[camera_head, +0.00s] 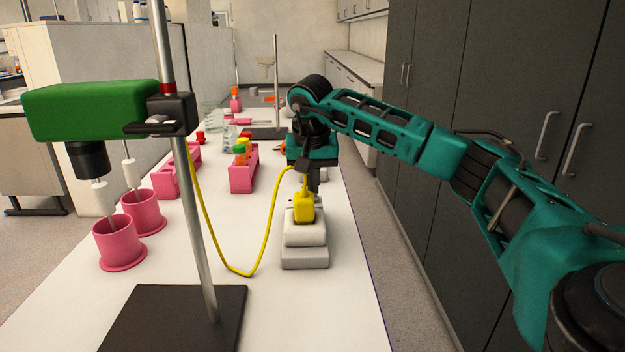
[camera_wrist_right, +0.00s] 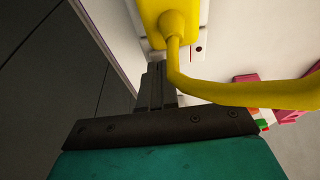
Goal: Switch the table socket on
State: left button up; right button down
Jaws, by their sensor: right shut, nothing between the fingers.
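The table socket (camera_head: 305,256) is a pale block on the white table, with a yellow plug (camera_head: 304,207) seated upright in its top. A yellow cable runs from the plug to the left. My right gripper (camera_head: 314,186) is shut and empty, just behind the plug and above the socket's far end. In the right wrist view its closed fingers (camera_wrist_right: 156,72) point at the socket beside the yellow plug (camera_wrist_right: 165,20). A small dark and red mark (camera_wrist_right: 198,48) shows on the pale socket face there. Whether the fingertips touch the socket cannot be told. My left gripper is not in view.
A stand with a green stirrer (camera_head: 95,108) on a black base (camera_head: 175,325) stands at the left. The yellow cable (camera_head: 262,250) loops across the table. Pink beakers (camera_head: 122,246) and a pink rack (camera_head: 242,178) stand left of the socket. Dark cabinets (camera_head: 500,80) flank the right side.

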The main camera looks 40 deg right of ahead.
jog(key=shift+s+d+f+y, duration=0.2)
jog(key=shift+d+f+y, duration=0.1)
jog(key=shift+f, duration=0.2)
jog(key=shift+r+t, duration=0.1)
jog(key=shift+t, duration=0.2)
jog(key=shift+a, duration=0.1)
jog(key=shift+w, duration=0.1)
jog(key=shift+w+a+r+p, duration=0.25)
jog(key=shift+w+a+p, duration=0.2)
jog(key=shift+a+p, duration=0.2)
